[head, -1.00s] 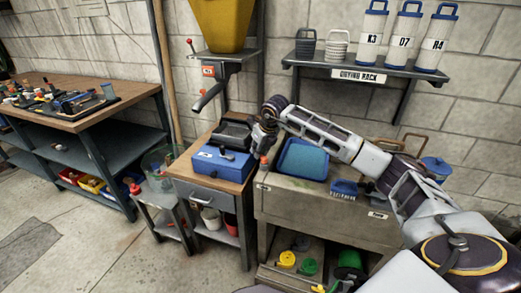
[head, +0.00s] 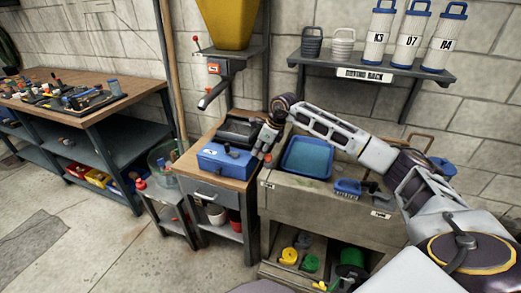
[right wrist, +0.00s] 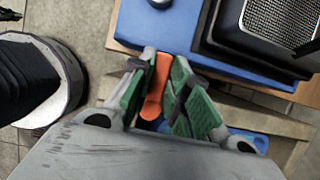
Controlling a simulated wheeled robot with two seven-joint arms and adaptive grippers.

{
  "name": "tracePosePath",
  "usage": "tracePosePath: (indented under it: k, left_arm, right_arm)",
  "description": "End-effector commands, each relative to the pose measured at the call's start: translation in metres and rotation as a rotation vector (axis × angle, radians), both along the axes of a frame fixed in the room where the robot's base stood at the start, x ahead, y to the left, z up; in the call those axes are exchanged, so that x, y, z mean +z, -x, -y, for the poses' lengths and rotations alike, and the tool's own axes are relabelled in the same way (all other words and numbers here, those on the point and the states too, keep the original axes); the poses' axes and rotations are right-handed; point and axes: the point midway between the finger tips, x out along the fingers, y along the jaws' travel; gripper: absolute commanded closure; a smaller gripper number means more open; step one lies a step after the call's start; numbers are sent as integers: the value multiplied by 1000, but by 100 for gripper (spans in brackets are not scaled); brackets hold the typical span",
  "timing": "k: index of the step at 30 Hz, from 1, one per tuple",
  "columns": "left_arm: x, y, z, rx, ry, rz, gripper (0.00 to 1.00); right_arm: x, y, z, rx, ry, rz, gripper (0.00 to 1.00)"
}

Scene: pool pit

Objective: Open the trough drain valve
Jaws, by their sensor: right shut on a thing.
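The grey trough (head: 330,215) stands against the wall at centre right, with small white labels on its front. A small orange lever (head: 267,157) shows at its left end, beside the bench; I take it to be the drain valve handle. My right gripper (head: 265,148) reaches down over this corner. In the right wrist view, its green-padded fingers (right wrist: 163,70) are shut around the orange handle (right wrist: 157,85). The handle's lower part and the valve body are hidden. I cannot tell how far the lever is turned. My left gripper is out of view.
A blue box (head: 222,160) stands on the small bench close to my right gripper. A blue tray (head: 307,157) and a blue brush (head: 347,188) are at the trough. A yellow hopper (head: 224,22) hangs above the bench. The floor (head: 110,240) at left is clear.

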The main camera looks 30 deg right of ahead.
Motion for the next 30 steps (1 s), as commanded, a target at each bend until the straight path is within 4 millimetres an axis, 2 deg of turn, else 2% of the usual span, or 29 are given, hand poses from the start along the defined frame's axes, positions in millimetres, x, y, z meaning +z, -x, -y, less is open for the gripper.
tracePosePath:
  k: [16,17,21,30]
  left_arm:
    - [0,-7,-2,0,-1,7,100]
    - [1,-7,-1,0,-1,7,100]
    - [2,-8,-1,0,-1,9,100]
    - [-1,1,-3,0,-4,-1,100]
  right_arm:
    - [1,0,0,26,1,2,100]
    - [1,0,0,26,1,2,78]
    - [1,0,0,26,1,1,61]
    - [0,1,0,25,0,0,61]
